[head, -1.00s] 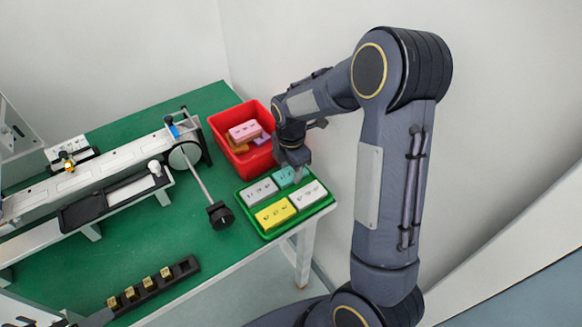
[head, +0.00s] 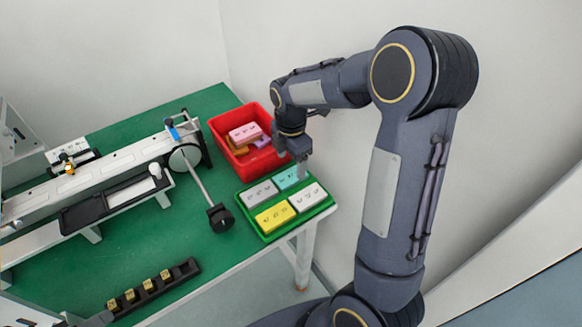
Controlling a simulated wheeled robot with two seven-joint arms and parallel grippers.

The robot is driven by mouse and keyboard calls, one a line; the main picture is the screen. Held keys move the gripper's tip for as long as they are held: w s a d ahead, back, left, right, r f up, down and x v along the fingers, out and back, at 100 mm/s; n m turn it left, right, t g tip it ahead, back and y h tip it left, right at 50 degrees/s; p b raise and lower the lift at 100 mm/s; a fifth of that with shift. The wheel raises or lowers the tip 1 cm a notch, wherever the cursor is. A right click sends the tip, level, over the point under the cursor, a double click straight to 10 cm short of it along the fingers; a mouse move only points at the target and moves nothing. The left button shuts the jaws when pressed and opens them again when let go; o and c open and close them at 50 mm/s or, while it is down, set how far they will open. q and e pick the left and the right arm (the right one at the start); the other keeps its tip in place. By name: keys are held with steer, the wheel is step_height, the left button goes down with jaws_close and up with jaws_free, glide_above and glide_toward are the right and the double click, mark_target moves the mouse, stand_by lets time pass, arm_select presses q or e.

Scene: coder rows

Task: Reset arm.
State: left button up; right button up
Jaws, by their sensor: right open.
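My right arm comes in from the right and bends over the table. Its gripper (head: 302,168) points down above the back right of the green tray (head: 262,234), close over the teal block (head: 288,178). The jaws are open and small in the view; I see nothing held in them. The tray also holds a grey block (head: 259,193), a yellow block (head: 274,217) and a white block (head: 307,197). My left gripper does not show clearly; only a dark part is at the lower left edge.
A red bin (head: 232,160) with pink, orange and purple blocks stands behind the tray. A long white machine (head: 110,170) with a rod and black knob (head: 220,217) fills the left. A black rack (head: 150,288) with several brass pieces lies in front. Green table (head: 130,255) is bare between.

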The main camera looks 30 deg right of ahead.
steer(key=shift+r, duration=1.6)
steer(key=s+a+r+m+t+y, duration=0.2)
steer(key=s+a+r+m, duration=0.1)
steer(key=s+m, duration=0.7)
steer(key=s+a+r+m+t+y+p, duration=0.1)
steer(key=s+a+r+m+t, duration=0.2)
steer(key=s+m, duration=0.7)
step_height(320, 180, up, 2)
steer(key=shift+s+a+r+t+y, duration=0.1)
steer(key=shift+s+a+t+y, duration=0.25)
steer(key=shift+s+a, duration=0.6)
steer(key=shift+s+d, duration=0.15)
steer(key=shift+d, duration=0.05)
